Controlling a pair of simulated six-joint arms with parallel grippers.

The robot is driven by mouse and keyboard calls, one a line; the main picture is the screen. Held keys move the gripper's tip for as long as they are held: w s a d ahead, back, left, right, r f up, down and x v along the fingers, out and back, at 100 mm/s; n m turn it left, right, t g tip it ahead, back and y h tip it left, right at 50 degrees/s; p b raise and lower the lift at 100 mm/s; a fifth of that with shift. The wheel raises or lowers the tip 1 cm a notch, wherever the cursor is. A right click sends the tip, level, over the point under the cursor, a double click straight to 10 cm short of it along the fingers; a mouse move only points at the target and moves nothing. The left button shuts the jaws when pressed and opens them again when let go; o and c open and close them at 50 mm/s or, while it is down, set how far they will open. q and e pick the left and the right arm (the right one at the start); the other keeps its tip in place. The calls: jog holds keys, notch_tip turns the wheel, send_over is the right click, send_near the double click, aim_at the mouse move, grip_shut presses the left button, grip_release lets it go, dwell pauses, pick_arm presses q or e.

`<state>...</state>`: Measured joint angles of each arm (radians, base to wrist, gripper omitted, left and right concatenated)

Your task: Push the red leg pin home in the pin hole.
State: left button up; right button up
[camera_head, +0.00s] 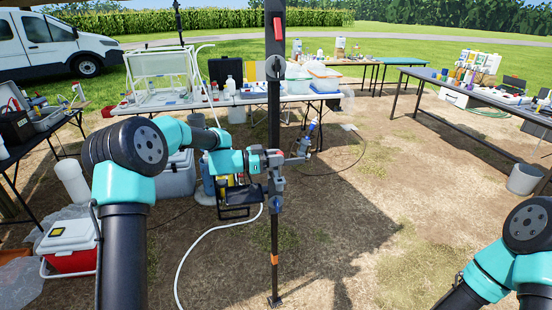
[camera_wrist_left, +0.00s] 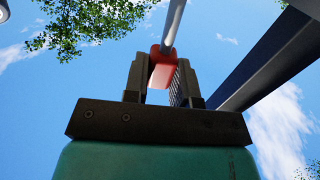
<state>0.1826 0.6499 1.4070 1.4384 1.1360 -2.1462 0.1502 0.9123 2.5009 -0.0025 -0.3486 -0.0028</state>
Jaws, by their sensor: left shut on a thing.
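The red leg pin (camera_wrist_left: 162,72) is between the two dark fingers of my left gripper (camera_wrist_left: 163,82) in the left wrist view. A grey shaft (camera_wrist_left: 173,25) runs up from its red part. The leg also shows as a dark beam at the right of the left wrist view (camera_wrist_left: 270,58). I cannot make out the pin hole in either view. My right gripper is out of view.
A red block (camera_head: 278,28) is high on the leg, and an orange band (camera_head: 274,259) is near its foot. A white hose (camera_head: 200,240) loops down left of the leg. A table with equipment (camera_head: 240,99) stands behind. The ground right of the leg is mostly clear.

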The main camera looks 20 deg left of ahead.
aim_at(276, 181)
pick_arm(q)
jog(key=shift+f, duration=3.6)
dwell(0.8)
jog(key=o, duration=0.9)
jog(key=v, duration=1.7)
jog(key=shift+s+a, duration=0.1)
jog(key=shift+a, duration=0.05)
